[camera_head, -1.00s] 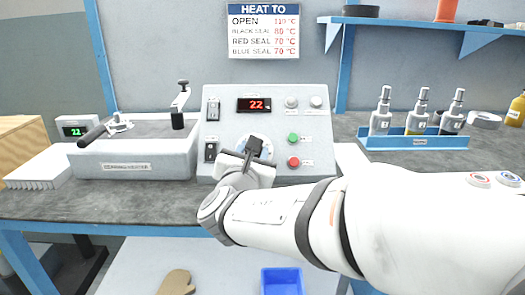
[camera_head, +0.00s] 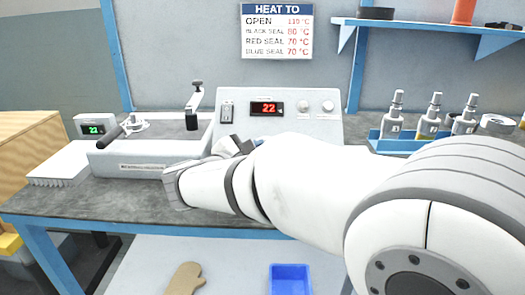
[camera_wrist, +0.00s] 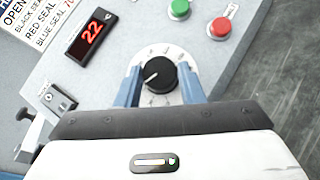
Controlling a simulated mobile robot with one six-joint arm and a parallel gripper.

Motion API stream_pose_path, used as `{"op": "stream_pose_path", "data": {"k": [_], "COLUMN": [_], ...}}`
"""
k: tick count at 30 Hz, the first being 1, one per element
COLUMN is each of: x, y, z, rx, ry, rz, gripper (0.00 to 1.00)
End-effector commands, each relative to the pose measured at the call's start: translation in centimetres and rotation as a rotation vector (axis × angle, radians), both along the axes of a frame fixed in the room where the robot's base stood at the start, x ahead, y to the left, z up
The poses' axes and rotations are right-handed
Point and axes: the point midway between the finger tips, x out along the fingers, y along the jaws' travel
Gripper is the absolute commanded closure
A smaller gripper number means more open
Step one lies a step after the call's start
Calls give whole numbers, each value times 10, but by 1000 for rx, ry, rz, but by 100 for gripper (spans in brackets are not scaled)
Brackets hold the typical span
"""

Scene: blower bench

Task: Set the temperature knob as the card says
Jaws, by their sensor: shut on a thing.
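The temperature knob (camera_wrist: 160,74) is black with a white pointer line and sits on a white dial (camera_wrist: 148,56) with tick marks. My gripper (camera_wrist: 160,88) has one blue finger on each side of the knob and is shut on it. In the head view my gripper (camera_head: 232,145) is at the panel front, and my arm hides the knob. The card (camera_head: 277,30) on the wall is headed "HEAT TO": open 110 °C, black seal 80 °C, red seal 70 °C, blue seal 70 °C. The red display (camera_head: 267,108) reads 22; it also shows in the wrist view (camera_wrist: 91,32).
A green button (camera_wrist: 179,9) and a red button (camera_wrist: 219,28) sit beside the dial. Left of the panel stands a grey heater box (camera_head: 150,160) with a lever. Several bottles (camera_head: 433,115) stand in a blue rack at right. A blue bin (camera_head: 290,278) is below.

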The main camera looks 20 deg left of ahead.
Motion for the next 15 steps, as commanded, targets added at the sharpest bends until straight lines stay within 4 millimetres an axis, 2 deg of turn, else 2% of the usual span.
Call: {"op": "stream_pose_path", "data": {"k": [14, 15], "x": [0, 0], "y": [0, 0], "z": [-1, -1], "rx": [11, 11], "ry": [3, 3], "rz": [-12, -12], "gripper": [88, 64]}}
